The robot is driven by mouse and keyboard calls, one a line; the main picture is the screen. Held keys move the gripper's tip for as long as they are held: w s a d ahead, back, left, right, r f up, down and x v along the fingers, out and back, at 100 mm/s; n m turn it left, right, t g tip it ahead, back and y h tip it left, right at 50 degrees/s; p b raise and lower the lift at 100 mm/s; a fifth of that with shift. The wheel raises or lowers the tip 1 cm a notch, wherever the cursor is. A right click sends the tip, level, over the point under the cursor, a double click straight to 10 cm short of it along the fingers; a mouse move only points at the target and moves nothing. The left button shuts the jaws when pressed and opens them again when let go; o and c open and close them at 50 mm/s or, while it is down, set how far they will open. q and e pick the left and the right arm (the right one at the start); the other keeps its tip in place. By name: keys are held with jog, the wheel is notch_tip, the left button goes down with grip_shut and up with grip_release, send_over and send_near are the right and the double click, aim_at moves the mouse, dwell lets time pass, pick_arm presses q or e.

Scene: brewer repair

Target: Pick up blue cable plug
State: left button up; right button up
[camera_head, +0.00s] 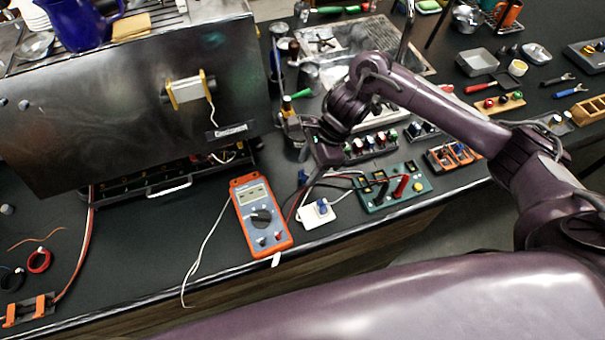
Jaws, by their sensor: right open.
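A small blue plug (322,206) shows at a white block (309,216) on the dark counter, between the orange multimeter and a green board. Another small blue piece (302,177) shows just above it, by my gripper; I cannot tell which of the two is the cable plug. My right gripper (312,180) points down over this spot, just above the white block in the picture. It is open, and nothing shows held in it. Its fingertips are small and dark among the cables, so contact cannot be told. My left gripper is out of view.
An orange multimeter (262,216) lies left of the block, with thin cables around it. A green board (391,188) with red and black probes lies right. A steel brewer (130,100) stands at left. The counter's front edge is close below.

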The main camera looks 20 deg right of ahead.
aim_at(303, 178)
jog(key=shift+p+x, duration=0.3)
jog(key=shift+x, duration=0.75)
jog(key=shift+w+a+f, duration=0.1)
jog(key=shift+a+f, duration=0.05)
jog(key=shift+f, duration=0.15)
jog(key=c, duration=1)
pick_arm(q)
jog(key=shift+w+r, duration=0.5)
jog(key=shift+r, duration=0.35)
pick_arm(e)
jog(key=shift+c, duration=0.2)
